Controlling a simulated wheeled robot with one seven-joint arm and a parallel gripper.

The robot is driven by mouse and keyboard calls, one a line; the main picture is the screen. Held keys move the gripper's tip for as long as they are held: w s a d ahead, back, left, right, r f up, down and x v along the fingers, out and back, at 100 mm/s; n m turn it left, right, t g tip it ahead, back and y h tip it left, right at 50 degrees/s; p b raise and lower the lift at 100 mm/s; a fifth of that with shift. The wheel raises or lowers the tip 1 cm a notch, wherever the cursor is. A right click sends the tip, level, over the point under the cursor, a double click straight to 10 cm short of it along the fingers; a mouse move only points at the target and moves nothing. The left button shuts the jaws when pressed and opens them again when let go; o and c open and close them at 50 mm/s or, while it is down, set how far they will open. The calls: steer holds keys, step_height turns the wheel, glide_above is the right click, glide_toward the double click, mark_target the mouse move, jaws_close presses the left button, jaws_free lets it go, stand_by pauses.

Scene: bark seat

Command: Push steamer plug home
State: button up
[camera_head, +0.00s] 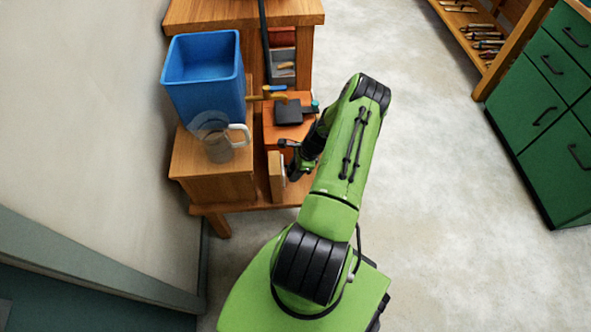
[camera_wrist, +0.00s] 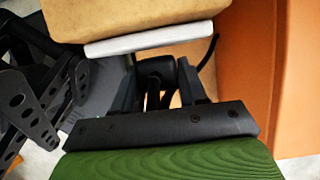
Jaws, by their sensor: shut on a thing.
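My gripper (camera_wrist: 158,88) is at the front of the wooden workbench, shut on a small black rounded piece that looks like the steamer plug (camera_wrist: 155,68). A thin black cord (camera_wrist: 209,52) curves close by on the right. In the head view my gripper (camera_head: 290,158) is small and partly hidden by my arm, beside an upright tan block (camera_head: 276,176). The plug cannot be made out in the head view. No socket shows clearly, so I cannot tell whether the plug touches or sits in one.
A blue bin (camera_head: 205,85) and a clear jug (camera_head: 217,150) with a pale handle stand left of the gripper. A black flat piece (camera_head: 289,112) and a brass fitting (camera_head: 267,95) lie behind it. An orange surface (camera_wrist: 292,80) is close on the right in the wrist view.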

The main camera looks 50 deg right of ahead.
steer(key=shift+w+a, duration=0.35)
stand_by(0.5)
steer(key=o, duration=1.1)
steer(key=p+v, duration=0.4)
steer(key=v, duration=1.1)
steer(key=shift+s+d+r, duration=0.1)
steer(key=shift+d+r, duration=0.05)
steer(key=shift+r, duration=0.2)
